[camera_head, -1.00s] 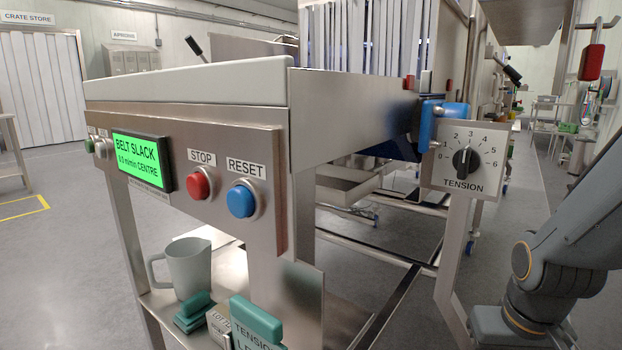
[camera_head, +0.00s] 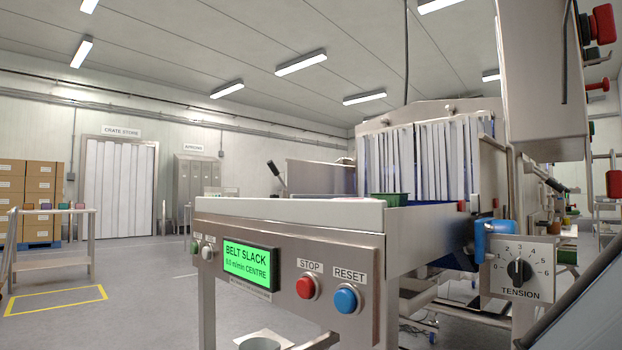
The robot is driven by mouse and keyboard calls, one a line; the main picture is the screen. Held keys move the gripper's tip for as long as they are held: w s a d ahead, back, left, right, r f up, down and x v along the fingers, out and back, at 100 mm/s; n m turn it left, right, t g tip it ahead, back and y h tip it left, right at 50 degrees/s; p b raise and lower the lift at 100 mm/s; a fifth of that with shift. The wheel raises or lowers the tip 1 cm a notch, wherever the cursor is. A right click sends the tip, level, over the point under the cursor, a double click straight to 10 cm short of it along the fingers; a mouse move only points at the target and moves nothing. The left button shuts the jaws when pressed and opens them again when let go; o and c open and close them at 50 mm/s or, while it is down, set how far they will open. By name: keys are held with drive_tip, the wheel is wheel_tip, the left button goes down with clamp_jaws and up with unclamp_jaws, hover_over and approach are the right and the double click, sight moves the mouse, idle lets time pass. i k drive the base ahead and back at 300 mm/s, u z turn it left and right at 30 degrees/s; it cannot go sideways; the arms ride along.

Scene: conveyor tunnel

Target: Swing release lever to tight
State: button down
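A lever with a black grip (camera_head: 274,169) rises at the left behind the conveyor end, tilted to the left. A second black lever grip (camera_head: 554,186) shows at the right, above the tension dial. I cannot tell which is the release lever; no tight mark is readable. The TENSION dial (camera_head: 519,270) has a black knob on a scale from 0 to 6, its pointer near the top. The green display (camera_head: 251,265) reads BELT SLACK, 0.0 m/min CENTRE. My gripper is not in view; only a grey part of my arm shows at the lower right.
A blue block (camera_head: 495,239) sits beside the dial. The red STOP button (camera_head: 308,287) and blue RESET button (camera_head: 345,299) are on the front panel. A strip curtain (camera_head: 432,155) hangs behind the belt. Open floor lies at the left, before a side table (camera_head: 52,212).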

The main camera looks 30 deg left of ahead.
sight(273, 168)
drive_tip(key=z, duration=0.95)
drive_tip(key=i, duration=0.2)
drive_tip(key=u, duration=2.4)
